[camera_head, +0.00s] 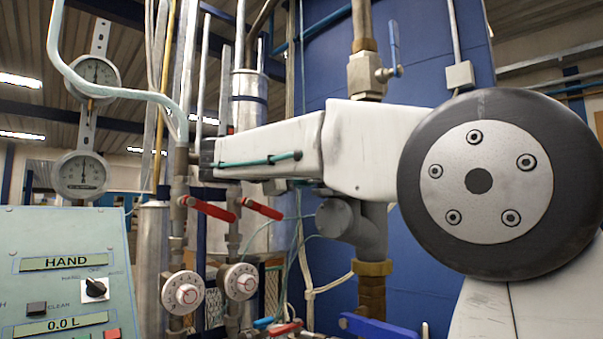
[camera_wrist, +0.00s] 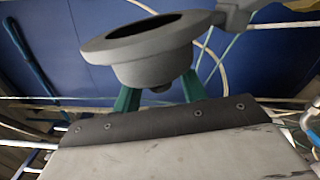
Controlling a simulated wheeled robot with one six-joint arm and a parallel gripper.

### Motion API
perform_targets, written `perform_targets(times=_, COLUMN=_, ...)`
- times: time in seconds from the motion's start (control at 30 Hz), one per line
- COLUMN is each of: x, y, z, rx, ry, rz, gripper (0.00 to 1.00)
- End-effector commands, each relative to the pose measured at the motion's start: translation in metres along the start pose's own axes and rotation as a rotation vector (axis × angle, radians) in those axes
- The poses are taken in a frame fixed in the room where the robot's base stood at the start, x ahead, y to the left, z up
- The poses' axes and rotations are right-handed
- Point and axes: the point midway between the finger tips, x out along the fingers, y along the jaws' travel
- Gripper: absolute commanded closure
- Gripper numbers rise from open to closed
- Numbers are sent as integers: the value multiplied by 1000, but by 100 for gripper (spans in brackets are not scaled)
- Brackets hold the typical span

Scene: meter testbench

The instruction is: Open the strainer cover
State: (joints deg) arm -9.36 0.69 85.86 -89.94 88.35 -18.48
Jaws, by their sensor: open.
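The grey strainer (camera_head: 352,222) sits on the vertical pipe in the head view, its round end facing left, below my white arm. In the wrist view a grey flanged, cup-shaped part (camera_wrist: 150,62) shows a dark hollow on top and a small dark knob beneath. I cannot tell whether this is the strainer cover or the strainer body. My gripper (camera_wrist: 160,88) is open, with one teal finger on each side of the knob and the fingertips partly hidden behind the cup. Contact cannot be made out. In the head view the fingers are hard to tell apart from my arm.
Red-handled valves (camera_head: 207,210) and two white dials (camera_head: 183,292) stand left of the strainer. A blue valve handle (camera_head: 380,327) lies below it. A control panel (camera_head: 60,275) is at lower left, with gauges (camera_head: 81,175) above. Thin hoses run close by; a blue panel stands behind.

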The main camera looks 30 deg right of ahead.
Motion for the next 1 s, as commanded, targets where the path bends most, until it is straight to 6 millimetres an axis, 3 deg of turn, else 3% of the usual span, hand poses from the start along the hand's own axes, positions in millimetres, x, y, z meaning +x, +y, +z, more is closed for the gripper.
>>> perform_targets(times=0.27, x=2, y=0, z=0, rx=0, ry=1, rz=0, gripper=58)
perform_targets(times=0.4, x=2, y=0, z=0, rx=0, ry=1, rz=0, gripper=97)
perform_targets(times=0.43, x=2, y=0, z=0, rx=0, ry=1, rz=-1, gripper=100)
perform_targets(times=1.0, x=1, y=10, z=13, rx=222, ry=1, rz=-1, gripper=100)
